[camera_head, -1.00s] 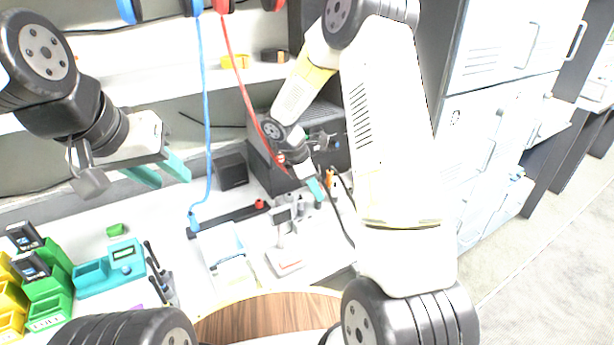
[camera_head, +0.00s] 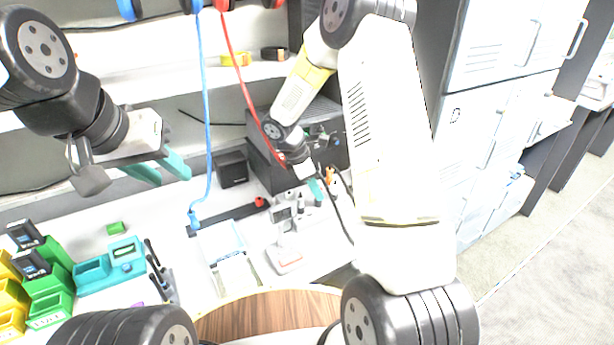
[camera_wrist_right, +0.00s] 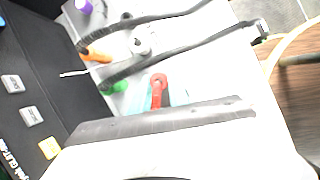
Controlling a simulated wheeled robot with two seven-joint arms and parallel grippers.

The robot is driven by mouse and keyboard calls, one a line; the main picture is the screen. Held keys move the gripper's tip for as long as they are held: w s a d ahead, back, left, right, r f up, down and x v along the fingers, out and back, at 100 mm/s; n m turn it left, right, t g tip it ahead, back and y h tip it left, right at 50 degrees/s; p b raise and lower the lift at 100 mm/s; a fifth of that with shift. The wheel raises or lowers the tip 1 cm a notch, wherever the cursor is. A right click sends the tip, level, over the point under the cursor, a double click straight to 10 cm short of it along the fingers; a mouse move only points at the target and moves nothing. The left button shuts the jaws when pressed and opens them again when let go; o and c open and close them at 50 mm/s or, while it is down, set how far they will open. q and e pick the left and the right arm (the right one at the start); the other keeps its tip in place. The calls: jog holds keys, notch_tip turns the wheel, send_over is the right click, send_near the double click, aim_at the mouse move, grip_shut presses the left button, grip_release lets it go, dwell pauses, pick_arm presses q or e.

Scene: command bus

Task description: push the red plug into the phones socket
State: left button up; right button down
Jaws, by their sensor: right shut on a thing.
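My right gripper (camera_head: 317,189) is in front of the black radio unit (camera_head: 262,172), low near its right part. In the right wrist view, its teal fingers (camera_wrist_right: 158,102) are shut on the red plug (camera_wrist_right: 158,88), whose rounded red end shows above the fingers. The red cable (camera_head: 243,88) hangs from the top shelf toward the right wrist; its lower end is hidden there. In the right wrist view, the unit's black panel with labelled buttons (camera_wrist_right: 32,116) lies to the left. I cannot make out the phones socket. My left gripper (camera_head: 160,168) is open and empty, above the desk at left.
A blue cable (camera_head: 206,110) runs down to a black strip (camera_head: 238,214). Black cables and an orange plug (camera_wrist_right: 97,54) lie near the right gripper. Small devices (camera_head: 285,256), a teal box (camera_head: 92,271) and green bins (camera_head: 50,300) stand on the desk.

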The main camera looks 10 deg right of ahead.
jog(key=shift+f, duration=0.25)
jog(key=c, duration=1.2)
grip_release()
jog(key=shift+o, duration=0.2)
jog(key=shift+r, duration=4)
